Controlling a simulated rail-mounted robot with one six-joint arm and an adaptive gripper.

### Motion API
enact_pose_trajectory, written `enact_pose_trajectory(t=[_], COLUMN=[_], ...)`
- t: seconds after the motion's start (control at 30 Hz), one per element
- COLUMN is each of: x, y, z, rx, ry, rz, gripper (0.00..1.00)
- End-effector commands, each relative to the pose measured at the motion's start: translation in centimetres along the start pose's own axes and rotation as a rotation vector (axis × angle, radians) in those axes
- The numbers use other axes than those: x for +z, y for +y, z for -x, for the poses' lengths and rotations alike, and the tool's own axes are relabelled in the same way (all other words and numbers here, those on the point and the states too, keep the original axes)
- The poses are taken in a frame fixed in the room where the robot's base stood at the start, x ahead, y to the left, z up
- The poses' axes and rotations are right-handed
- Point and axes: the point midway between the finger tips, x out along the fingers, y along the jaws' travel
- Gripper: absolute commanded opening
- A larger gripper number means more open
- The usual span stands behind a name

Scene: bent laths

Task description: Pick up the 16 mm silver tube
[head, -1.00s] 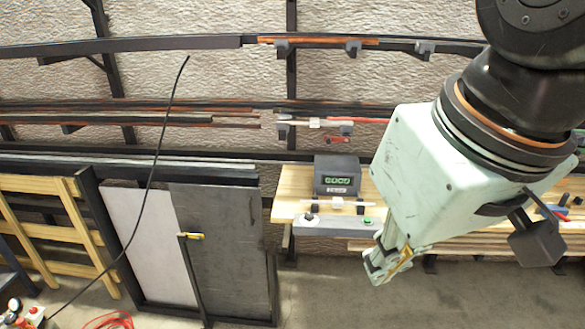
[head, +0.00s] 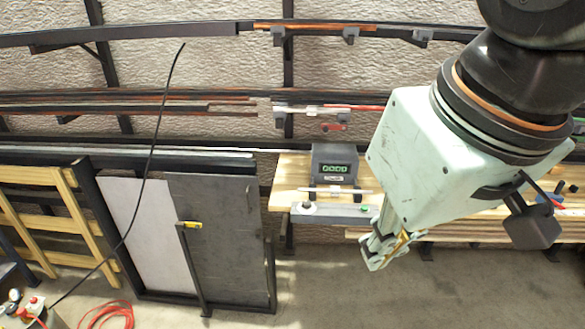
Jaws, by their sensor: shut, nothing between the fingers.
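Silver tubes show in more than one place, and I cannot tell which one is 16 mm. A short, pale silver tube (head: 350,191) lies across small dark supports in front of the display box on the wooden bench. A long silver-grey length (head: 130,157) lies on the lower wall rack at the left. A short pale piece (head: 290,110) sits on the middle rack beside a red one. My gripper (head: 374,264) hangs at the front edge of the bench, right of and below the short tube, apart from it. It is shut and empty.
The display box (head: 335,168) with green digits stands on the bench (head: 290,175), behind a grey button panel (head: 330,211). Dark sheets (head: 215,240) lean in a frame at the left. A black cable hangs at the left. The floor below my gripper is clear.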

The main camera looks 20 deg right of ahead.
Motion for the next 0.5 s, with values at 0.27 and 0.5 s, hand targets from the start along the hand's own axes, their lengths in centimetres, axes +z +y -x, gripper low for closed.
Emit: enact_pose_trajectory(t=[0.27, 0.5], x=[0.0, 0.0], y=[0.0, 0.0], z=[0.0, 0.0], rx=[0.0, 0.0], ry=[0.0, 0.0], rz=[0.0, 0.0], gripper=[0.25, 0.34])
